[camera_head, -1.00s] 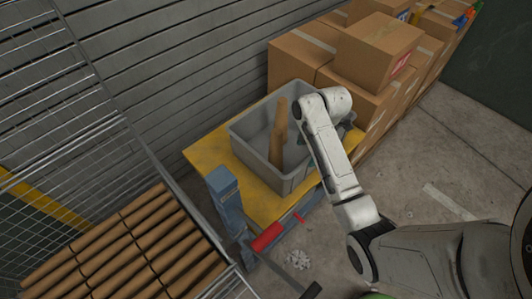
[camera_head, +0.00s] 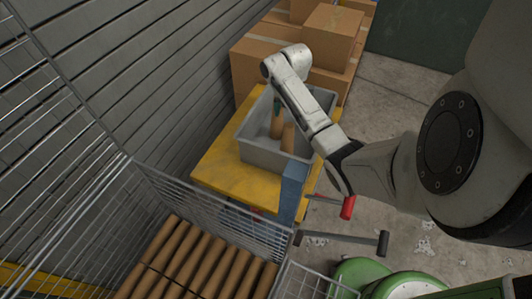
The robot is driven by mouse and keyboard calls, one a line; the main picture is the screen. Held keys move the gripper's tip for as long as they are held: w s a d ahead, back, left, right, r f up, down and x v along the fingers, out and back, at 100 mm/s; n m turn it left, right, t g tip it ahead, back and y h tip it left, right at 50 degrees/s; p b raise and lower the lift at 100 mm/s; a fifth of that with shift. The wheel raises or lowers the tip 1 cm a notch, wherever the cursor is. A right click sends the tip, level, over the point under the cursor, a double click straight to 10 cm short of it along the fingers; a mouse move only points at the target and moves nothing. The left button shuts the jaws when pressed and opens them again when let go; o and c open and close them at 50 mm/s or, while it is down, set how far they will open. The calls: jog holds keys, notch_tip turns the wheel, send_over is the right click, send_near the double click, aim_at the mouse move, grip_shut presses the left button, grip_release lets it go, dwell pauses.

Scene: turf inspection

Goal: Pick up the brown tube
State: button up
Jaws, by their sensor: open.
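Two brown tubes stand in a grey bin (camera_head: 262,157). One brown tube (camera_head: 277,124) stands upright toward the back, and a second brown tube (camera_head: 288,138) is just right of it and nearer. My gripper (camera_head: 278,104) is open and points down into the bin, at the top of the back tube. My wrist hides part of it, and I cannot tell whether the fingers are around the tube or beside it. Several more brown tubes (camera_head: 190,262) lie side by side in a wire cage (camera_head: 215,215) at the bottom.
The bin stands on a yellow platform (camera_head: 222,170) with a blue post (camera_head: 292,187) at its front. Cardboard boxes (camera_head: 331,36) are stacked behind. A slatted wall (camera_head: 130,90) runs along the left. Concrete floor (camera_head: 385,85) is open at the back right.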

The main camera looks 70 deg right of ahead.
aim_at(287, 125)
jog(key=shift+w, duration=0.1)
jog(key=f, duration=0.5)
jog(key=shift+w+a+f, duration=0.1)
jog(key=shift+w+a, duration=0.05)
jog(key=shift+a, duration=0.05)
jog(key=shift+s+d+f, duration=0.1)
jog(key=shift+s+f, duration=0.05)
jog(key=shift+f, duration=0.75)
jog(key=shift+s+d+f, duration=0.1)
jog(key=shift+s+f, duration=0.05)
jog(key=shift+f, duration=0.75)
jog(key=shift+s+f, duration=0.15)
jog(key=shift+f, duration=0.75)
jog(key=c, duration=1.4)
jog(key=shift+p, duration=0.3)
